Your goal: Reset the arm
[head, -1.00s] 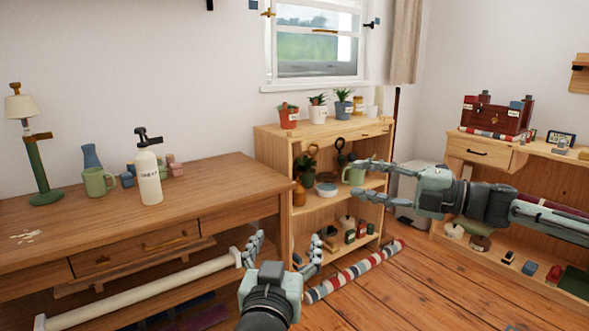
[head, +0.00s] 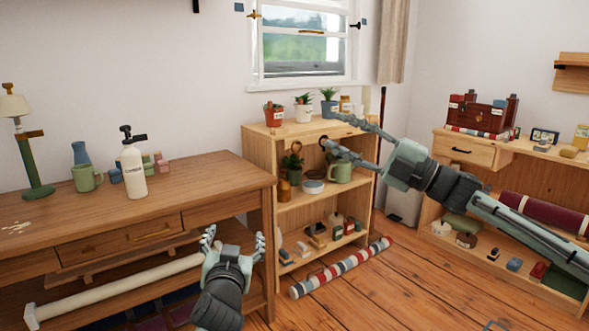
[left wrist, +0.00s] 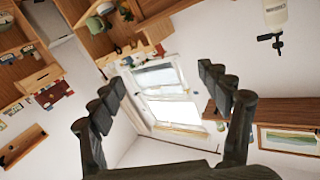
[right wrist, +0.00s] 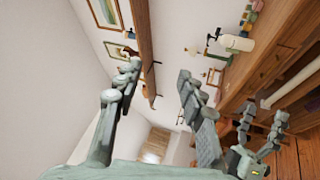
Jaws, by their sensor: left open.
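My left gripper (head: 233,238) is low in the head view, in front of the desk's right end. Its fingers are spread, and the left wrist view (left wrist: 162,85) shows nothing between them. My right gripper (head: 336,131) points to the left, in front of the small shelf in the head view. Its fingers stand apart and empty in the right wrist view (right wrist: 157,80). It partly hides the shelf's upper right part. Whether its fingertips touch the shelf cannot be told.
The wooden desk (head: 150,205) at left bears a white bottle (head: 132,170), a green mug (head: 87,178) and a lamp (head: 30,150). The small shelf (head: 258,150) holds potted plants and jars. A striped roll (head: 340,268) lies on the floor. Open floor (head: 400,290) is at lower right.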

